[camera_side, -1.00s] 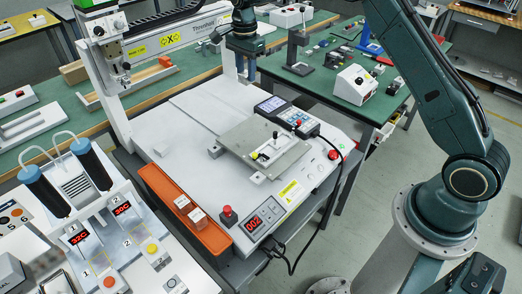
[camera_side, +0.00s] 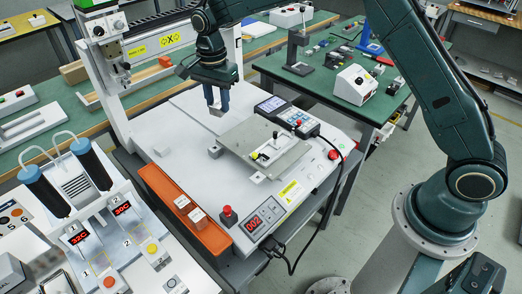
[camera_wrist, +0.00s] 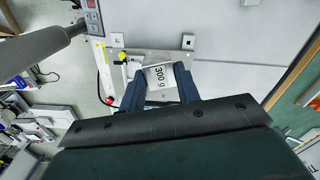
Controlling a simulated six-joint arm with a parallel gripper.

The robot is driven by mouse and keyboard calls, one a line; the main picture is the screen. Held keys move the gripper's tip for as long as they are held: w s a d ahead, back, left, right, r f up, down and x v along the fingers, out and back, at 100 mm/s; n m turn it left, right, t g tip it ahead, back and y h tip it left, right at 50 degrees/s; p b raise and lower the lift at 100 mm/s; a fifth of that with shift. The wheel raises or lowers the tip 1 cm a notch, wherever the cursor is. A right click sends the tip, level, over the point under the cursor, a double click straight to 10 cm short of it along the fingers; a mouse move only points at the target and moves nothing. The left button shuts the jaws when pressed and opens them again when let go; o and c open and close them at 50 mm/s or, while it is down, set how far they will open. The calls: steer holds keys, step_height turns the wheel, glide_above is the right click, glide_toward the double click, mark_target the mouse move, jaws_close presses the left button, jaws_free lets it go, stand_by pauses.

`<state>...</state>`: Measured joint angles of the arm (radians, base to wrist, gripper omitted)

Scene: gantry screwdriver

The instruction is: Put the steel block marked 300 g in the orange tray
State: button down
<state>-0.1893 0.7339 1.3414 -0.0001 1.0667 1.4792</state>
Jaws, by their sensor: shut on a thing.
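My gripper (camera_side: 218,107) is shut on the steel block, a small grey block. In the wrist view the block (camera_wrist: 158,76) shows its "300 g" marking between the two dark blue fingers (camera_wrist: 158,90). In the side view only the block's lower part (camera_side: 216,111) shows below the fingers. It is held above the white machine bed, behind and left of the grey fixture plate. The orange tray (camera_side: 155,184) lies along the bed's front left edge, apart from the gripper.
The grey fixture plate (camera_side: 238,140) with a clamp stands on the bed, beside a keypad unit (camera_side: 275,108). The gantry column (camera_side: 110,95) rises on the left.

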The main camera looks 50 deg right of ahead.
steer(key=s+a+f+n, duration=0.2)
steer(key=s+a+n, duration=0.4)
steer(key=s+a, duration=1.15)
steer(key=shift+w+a+f, duration=0.15)
steer(key=shift+f, duration=3.2)
steer(key=shift+w+a+f, duration=0.15)
steer(key=shift+w+f, duration=0.05)
steer(key=shift+f, duration=3.15)
steer(key=shift+w+a+f, duration=0.15)
steer(key=shift+f, duration=3.2)
steer(key=shift+f, duration=0.15)
steer(key=c, duration=1)
jaws_free()
step_height(320, 180, up, 12)
steer(key=shift+r, duration=0.15)
steer(key=shift+d, duration=0.1)
